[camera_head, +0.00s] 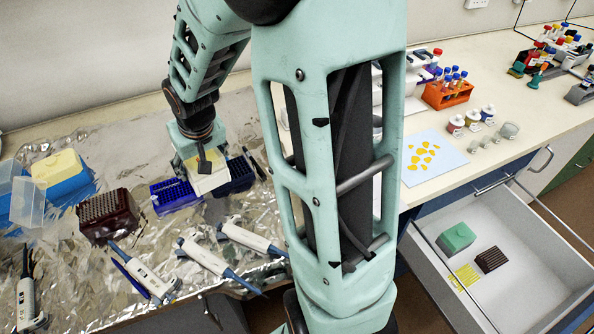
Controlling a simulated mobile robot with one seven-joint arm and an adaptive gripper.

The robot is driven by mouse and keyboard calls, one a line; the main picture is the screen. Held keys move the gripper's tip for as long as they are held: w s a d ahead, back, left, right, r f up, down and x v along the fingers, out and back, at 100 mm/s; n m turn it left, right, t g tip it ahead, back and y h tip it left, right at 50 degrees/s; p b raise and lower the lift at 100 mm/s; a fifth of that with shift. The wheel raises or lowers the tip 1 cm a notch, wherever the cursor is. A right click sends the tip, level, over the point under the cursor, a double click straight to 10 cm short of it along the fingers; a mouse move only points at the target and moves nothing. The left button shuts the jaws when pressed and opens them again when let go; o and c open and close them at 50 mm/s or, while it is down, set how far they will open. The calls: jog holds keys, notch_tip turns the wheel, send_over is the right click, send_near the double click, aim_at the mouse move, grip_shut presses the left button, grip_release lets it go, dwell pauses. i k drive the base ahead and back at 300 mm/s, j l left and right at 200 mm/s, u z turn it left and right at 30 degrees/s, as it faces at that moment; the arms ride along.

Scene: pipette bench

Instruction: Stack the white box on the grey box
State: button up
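A white, slightly cream box (211,184) is on the left part of the bench, directly below my gripper (203,162). My gripper points down, and a dark finger overlaps the top of the box. Only part of the gripper shows, so I cannot tell whether its fingers are shut on the box or only beside it. What lies beneath the box is hidden, and I cannot tell whether it is lifted. I cannot make out a grey box; my arm covers the middle of the view.
Blue tip racks (172,196) (240,175) flank the white box. A dark red rack (108,216), a yellow-topped blue box (62,176) and several pipettes (205,256) lie on the foil. An open drawer (540,262) juts out at right. An orange tube rack (447,95) stands behind.

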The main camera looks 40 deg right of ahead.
aim_at(459, 235)
jog(key=k+l+z, duration=0.1)
jog(key=k, duration=0.8)
jog(key=z, duration=1.7)
jog(key=i, duration=0.4)
jog(key=l+z, duration=0.05)
